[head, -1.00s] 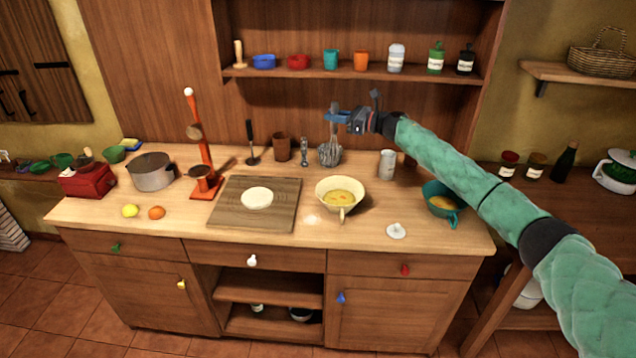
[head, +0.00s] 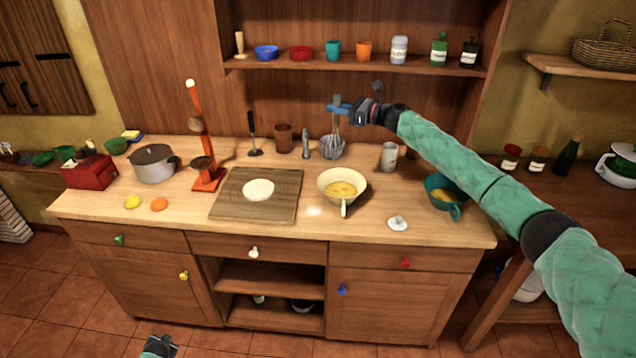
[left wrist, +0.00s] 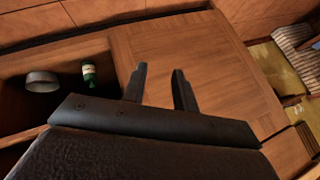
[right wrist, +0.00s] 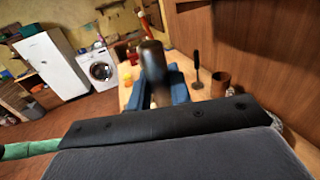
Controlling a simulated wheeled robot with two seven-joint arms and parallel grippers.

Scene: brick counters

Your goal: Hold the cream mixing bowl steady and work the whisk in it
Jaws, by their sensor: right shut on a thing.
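The cream mixing bowl (head: 326,194) stands on the counter right of the board, with yellow mixture inside and its handle toward the front. My right gripper (head: 338,109) has blue fingers and is shut on the whisk (head: 333,148) by its upper part. The whisk hangs upright, wires down, behind the bowl and apart from it; I cannot tell if it touches the counter. In the right wrist view a blurred dark handle stands between the fingers (right wrist: 160,95). My left gripper (head: 160,346) is low in front of the cabinet, open and empty in the left wrist view (left wrist: 160,85).
A wooden board (head: 285,207) with dough lies left of the bowl. A teal bowl (head: 435,187) and a white lid (head: 398,223) are to its right. A grey mug (head: 389,156) and a grinder (head: 306,144) stand beside the whisk. A shelf (head: 400,71) runs above.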

